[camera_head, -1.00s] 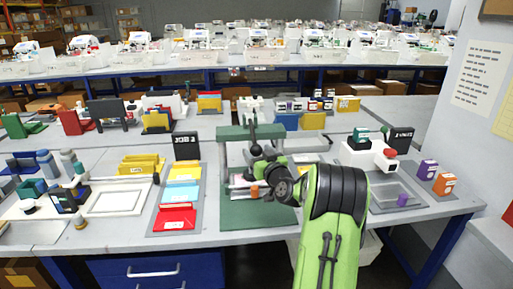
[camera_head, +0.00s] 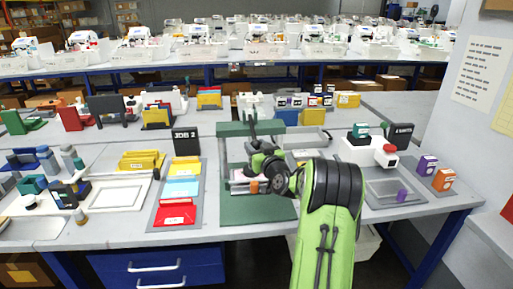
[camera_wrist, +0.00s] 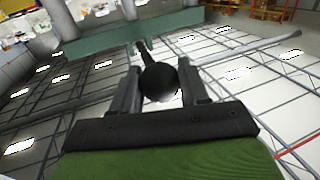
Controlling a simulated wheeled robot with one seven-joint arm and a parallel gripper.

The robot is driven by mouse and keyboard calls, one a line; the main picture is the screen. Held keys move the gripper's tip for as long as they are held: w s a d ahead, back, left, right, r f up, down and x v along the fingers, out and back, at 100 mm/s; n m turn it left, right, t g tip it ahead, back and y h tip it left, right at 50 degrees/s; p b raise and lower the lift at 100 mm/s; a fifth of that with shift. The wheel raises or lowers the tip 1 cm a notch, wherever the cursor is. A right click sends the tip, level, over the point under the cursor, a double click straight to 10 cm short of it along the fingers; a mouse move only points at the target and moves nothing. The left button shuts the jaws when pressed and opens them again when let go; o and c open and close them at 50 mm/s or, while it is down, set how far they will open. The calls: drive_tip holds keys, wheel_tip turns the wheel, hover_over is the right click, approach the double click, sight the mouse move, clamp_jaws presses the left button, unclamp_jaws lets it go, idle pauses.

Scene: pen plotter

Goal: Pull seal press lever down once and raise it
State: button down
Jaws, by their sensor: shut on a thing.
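The seal press (camera_head: 232,130) is a dark green frame with a green base, standing on the middle of the near table. Its black lever (camera_head: 251,122) comes forward from the top of the frame. In the wrist view, the lever ends in a round black knob (camera_wrist: 160,82), which sits between my gripper's two dark fingers. My gripper (camera_head: 255,147) is shut on this knob in front of the press. In the head view, my gripper and wrist hide the knob and part of the press's middle.
Left of the press is a tray (camera_head: 158,215) with red, blue and yellow stacks and a JOB sign (camera_head: 186,142). Right of it are a white device with a red button (camera_head: 390,149), a grey tray (camera_head: 370,193), and purple and orange boxes (camera_head: 443,180).

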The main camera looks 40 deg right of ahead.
drive_tip(key=shift+r+p, duration=0.4)
drive_tip(key=shift+p, duration=0.15)
drive_tip(key=w+d+r+g+y+p, duration=0.1)
drive_tip(key=r+g+p, duration=0.2)
drive_tip(key=r+p, duration=0.4)
drive_tip(key=w+d+r+m+g+y+p, duration=0.1)
drive_tip(key=r+p, duration=0.6)
drive_tip(key=p, duration=0.9)
drive_tip(key=shift+w+d+r+m+g+y, duration=0.25)
drive_tip(key=shift+w+g+y, duration=0.25)
drive_tip(key=shift+w+g, duration=0.5)
drive_tip(key=shift+s, duration=0.2)
drive_tip(key=c, duration=0.8)
unclamp_jaws()
drive_tip(key=shift+o, duration=1.1)
drive_tip(key=shift+f, duration=0.15)
drive_tip(key=b+v, duration=0.2)
drive_tip(key=v, duration=1.3)
drive_tip(key=shift+r, duration=0.45)
